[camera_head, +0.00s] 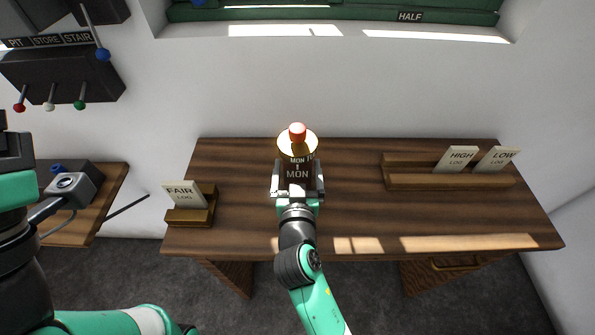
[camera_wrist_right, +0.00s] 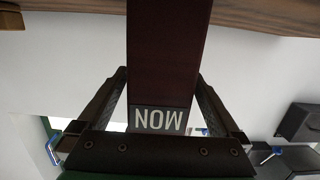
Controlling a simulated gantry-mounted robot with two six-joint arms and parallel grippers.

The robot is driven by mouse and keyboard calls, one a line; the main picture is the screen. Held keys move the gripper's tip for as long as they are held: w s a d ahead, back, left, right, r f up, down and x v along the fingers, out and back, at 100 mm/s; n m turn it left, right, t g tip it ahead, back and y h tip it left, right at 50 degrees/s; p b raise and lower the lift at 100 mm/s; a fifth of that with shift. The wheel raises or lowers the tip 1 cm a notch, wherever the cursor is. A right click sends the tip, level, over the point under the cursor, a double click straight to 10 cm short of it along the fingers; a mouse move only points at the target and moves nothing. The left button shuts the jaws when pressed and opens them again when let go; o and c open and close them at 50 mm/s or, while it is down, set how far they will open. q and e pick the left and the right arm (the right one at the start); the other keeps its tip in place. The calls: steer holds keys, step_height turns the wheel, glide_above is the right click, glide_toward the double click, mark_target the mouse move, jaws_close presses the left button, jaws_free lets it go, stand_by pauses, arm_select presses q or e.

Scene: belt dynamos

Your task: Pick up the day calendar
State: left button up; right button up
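The day calendar (camera_head: 298,174) is a dark brown block marked MON, near the middle of the wooden desk (camera_head: 350,215). My right gripper (camera_head: 298,188) comes from the front, with one finger on each side of it. In the right wrist view the calendar (camera_wrist_right: 168,50) appears upside down as a maroon block with a MON label. The right gripper's fingers (camera_wrist_right: 161,85) appear to meet both its sides. Its base is hidden, so I cannot tell whether it touches the desk.
Behind the calendar is a brass round piece (camera_head: 313,142) with a red ball (camera_head: 297,131). A FAIR card (camera_head: 183,193) stands in a left holder (camera_head: 190,216). HIGH (camera_head: 456,158) and LOW (camera_head: 496,158) cards stand in a right rack (camera_head: 420,181). Desk between is clear.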

jaws_close()
stand_by(0.3)
steer(key=shift+r, duration=0.2)
steer(key=shift+r, duration=0.3)
steer(key=r+p, duration=0.1)
steer(key=r, duration=0.1)
steer(key=s+r+p, duration=0.1)
steer(key=r+p, duration=0.1)
steer(key=shift+r, duration=0.1)
steer(key=s+r+p, duration=0.2)
steer(key=r, duration=0.1)
steer(key=s+r+p, duration=0.1)
steer(key=r, duration=0.1)
steer(key=shift+s+r+p, duration=0.1)
steer(key=shift+s+p, duration=0.25)
steer(key=shift+s, duration=0.05)
steer(key=p, duration=1)
glide_toward(297, 155)
steer(key=shift+s+r, duration=0.15)
steer(key=shift+r, duration=0.45)
steer(key=shift+s+r, duration=0.15)
steer(key=shift+r, duration=0.45)
